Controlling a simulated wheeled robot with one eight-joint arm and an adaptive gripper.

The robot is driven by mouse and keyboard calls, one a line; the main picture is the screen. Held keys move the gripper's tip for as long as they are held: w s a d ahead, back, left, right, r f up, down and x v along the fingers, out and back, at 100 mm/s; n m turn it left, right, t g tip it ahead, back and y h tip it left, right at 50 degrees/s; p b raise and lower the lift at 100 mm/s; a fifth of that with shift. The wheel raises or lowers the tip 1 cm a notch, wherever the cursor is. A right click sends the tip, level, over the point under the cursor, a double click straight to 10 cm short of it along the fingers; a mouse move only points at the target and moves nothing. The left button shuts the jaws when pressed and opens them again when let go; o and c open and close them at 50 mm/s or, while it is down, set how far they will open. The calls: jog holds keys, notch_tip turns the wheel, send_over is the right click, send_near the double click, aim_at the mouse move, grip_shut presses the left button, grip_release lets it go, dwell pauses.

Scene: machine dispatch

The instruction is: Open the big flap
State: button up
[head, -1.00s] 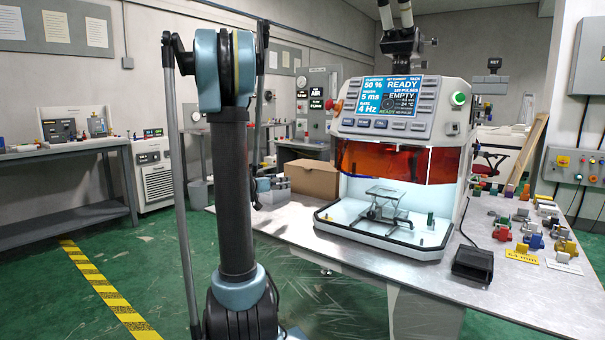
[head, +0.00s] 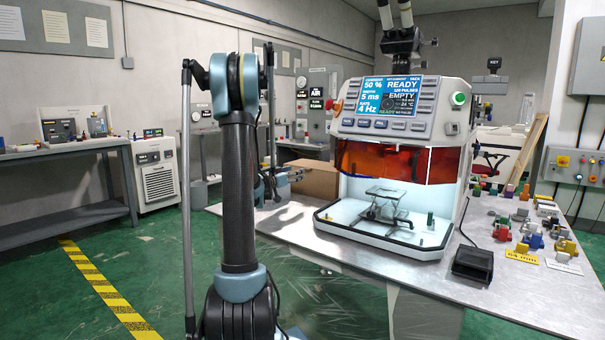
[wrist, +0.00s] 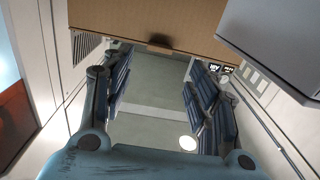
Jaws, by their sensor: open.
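The big flap seems to be the translucent orange-red shield (head: 385,162) across the front of the white machine (head: 408,108). It hangs down over the upper part of the lit work chamber, with an open gap below it. In the wrist view an orange-red panel (wrist: 14,122) shows at the left edge. My gripper (wrist: 158,90) is open, with nothing between its fingers. In the head view my gripper (head: 275,183) is partly hidden behind my arm, left of the machine and apart from the shield.
A cardboard box (head: 313,180) stands behind my gripper; it also shows in the wrist view (wrist: 150,22). A small stand (head: 385,203) sits in the chamber. A black pedal (head: 472,263) and several coloured parts (head: 530,235) lie on the table's right side.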

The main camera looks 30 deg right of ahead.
aim_at(306, 169)
jog(key=x, duration=0.8)
jog(key=shift+d, duration=0.15)
grip_shut()
